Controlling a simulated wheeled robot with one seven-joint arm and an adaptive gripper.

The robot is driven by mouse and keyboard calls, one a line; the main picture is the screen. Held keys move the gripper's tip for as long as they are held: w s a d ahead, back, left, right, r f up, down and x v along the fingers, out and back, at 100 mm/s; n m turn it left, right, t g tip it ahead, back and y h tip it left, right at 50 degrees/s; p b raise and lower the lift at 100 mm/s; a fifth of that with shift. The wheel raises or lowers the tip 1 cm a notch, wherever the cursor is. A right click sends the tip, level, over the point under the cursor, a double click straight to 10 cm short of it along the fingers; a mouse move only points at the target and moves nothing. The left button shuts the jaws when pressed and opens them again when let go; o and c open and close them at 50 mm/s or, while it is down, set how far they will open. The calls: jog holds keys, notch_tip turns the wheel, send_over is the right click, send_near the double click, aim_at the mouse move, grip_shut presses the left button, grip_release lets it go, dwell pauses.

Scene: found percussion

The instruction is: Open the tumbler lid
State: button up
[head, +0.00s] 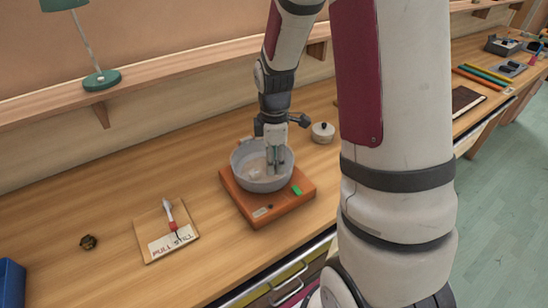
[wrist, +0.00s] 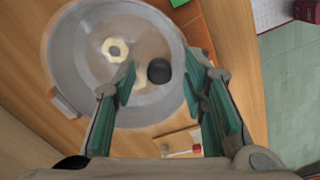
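A round grey tumbler (head: 262,183) stands on an orange-brown base on the bench. In the wrist view its grey rim (wrist: 62,75) surrounds a pale, see-through-looking lid (wrist: 115,85) with a black knob (wrist: 159,70). A beige ring (wrist: 115,48) shows through or on it. The lid appears to be in place on the tumbler. My gripper (head: 275,168) points down over the tumbler. In the wrist view my gripper (wrist: 162,84) is open, with the knob between its green fingers and gaps on both sides. Whether the fingertips are level with the knob I cannot tell.
A small white pot (head: 323,134) with a dark knob stands behind right of the tumbler. A board with a white-and-red tool (head: 170,215) lies left, with a small dark object (head: 88,242). A shelf with a green lamp (head: 100,80) runs behind. The bench between is clear.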

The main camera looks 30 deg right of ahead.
grip_shut()
